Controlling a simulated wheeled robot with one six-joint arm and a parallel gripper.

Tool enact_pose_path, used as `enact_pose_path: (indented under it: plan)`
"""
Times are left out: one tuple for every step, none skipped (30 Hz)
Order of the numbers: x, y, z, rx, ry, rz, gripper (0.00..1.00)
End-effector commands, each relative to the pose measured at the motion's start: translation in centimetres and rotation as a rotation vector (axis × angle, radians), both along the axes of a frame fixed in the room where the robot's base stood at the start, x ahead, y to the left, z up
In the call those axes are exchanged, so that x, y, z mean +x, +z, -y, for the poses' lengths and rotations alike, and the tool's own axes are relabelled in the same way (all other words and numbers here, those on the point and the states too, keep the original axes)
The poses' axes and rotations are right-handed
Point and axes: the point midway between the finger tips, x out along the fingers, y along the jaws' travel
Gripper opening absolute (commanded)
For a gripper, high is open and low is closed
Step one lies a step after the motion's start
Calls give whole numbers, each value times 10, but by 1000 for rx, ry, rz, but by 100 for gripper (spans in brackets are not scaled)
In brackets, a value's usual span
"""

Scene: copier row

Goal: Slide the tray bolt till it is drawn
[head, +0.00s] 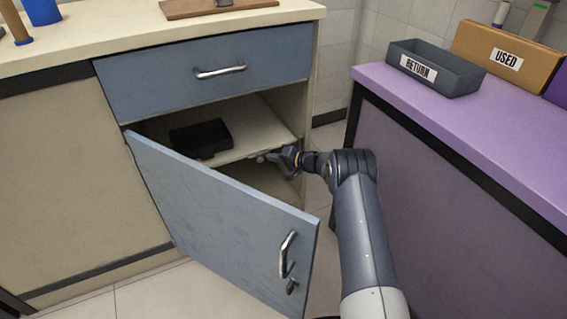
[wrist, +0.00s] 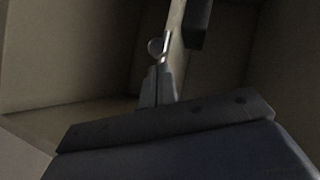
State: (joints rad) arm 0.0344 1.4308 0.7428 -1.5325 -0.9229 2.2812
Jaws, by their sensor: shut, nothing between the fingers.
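My gripper (head: 262,157) reaches into the open cabinet, at the front edge of the pale shelf (head: 262,125). In the wrist view its fingers (wrist: 158,72) are shut and hold nothing. Just beyond the fingertips are a small round knob (wrist: 154,47) and a thin bright metal pin (wrist: 166,45), beside a pale strip (wrist: 178,50) that looks like the shelf edge. These may be the tray bolt; I cannot tell how far it is slid, or whether the fingers touch it. In the head view the bolt cannot be made out behind my gripper.
The blue cabinet door (head: 220,220) hangs open to the left of my arm. A black box (head: 200,138) lies on the shelf. A blue drawer (head: 205,75) is shut above. A purple counter (head: 460,110) with a grey RETURN tray (head: 440,78) stands at right.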

Motion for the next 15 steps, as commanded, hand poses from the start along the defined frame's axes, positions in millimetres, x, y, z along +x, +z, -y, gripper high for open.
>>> enact_pose_path:
  plan:
    - [3,-4,-4,0,2,2,0]
    - [4,-4,-6,0,2,1,0]
    - [5,-5,-9,-1,1,0,0]
    - [6,-5,-10,-1,1,0,0]
    - [7,-5,-11,-1,0,1,0]
    - [8,-5,-12,-1,0,1,0]
    - [8,-5,-12,0,-1,1,0]
    - [9,-5,-12,0,-1,0,0]
    - [9,-5,-12,0,-1,0,0]
    - [9,-5,-12,0,-1,0,0]
    - [9,-5,-12,-1,-1,0,0]
    - [9,-4,-12,-1,-1,0,0]
    - [9,-4,-12,0,-1,0,0]
    - [9,-4,-12,0,-1,0,0]
    - [9,-4,-12,0,-1,0,0]
